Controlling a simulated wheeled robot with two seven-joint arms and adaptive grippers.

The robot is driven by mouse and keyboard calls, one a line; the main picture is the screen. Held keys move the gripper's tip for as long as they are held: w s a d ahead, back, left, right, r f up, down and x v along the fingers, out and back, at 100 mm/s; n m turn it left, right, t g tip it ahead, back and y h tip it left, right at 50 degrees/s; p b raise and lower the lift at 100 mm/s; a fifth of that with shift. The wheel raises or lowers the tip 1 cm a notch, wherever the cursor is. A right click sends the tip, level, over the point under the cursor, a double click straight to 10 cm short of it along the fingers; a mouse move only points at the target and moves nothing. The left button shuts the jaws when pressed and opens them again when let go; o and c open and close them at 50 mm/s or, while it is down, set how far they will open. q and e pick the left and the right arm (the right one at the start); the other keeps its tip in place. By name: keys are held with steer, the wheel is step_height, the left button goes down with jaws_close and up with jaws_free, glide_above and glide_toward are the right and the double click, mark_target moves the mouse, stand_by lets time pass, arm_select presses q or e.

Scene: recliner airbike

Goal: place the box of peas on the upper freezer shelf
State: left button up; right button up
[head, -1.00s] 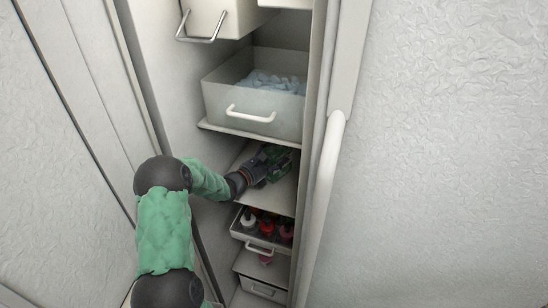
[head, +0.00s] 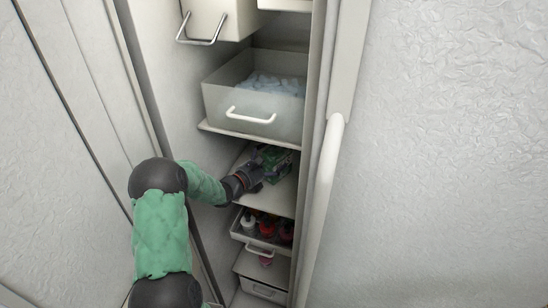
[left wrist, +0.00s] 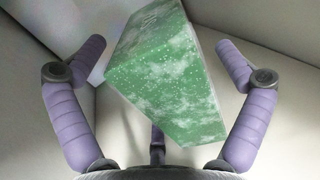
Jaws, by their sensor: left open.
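The box of peas, green with pale speckles, rests on a flat shelf (head: 268,201) in the freezer, below the large drawer. The box (head: 272,163) is partly hidden by my gripper in the head view. In the left wrist view the box (left wrist: 165,75) looks tilted and sits between my spread fingers, with gaps on both sides. My left gripper (head: 262,172) is open at the near side of the box, reaching in over the shelf. My right gripper is out of view.
A drawer of ice (head: 262,112) sits just above the shelf. Below is an open drawer with several bottles (head: 262,232), and a lower drawer (head: 260,285). A tall door handle (head: 325,190) stands to the right. A bin with a metal handle (head: 205,20) hangs at upper left.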

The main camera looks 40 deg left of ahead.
arm_select(q)
steer(key=s, duration=0.6)
steer(key=shift+a+p, duration=0.25)
steer(key=shift+p, duration=0.05)
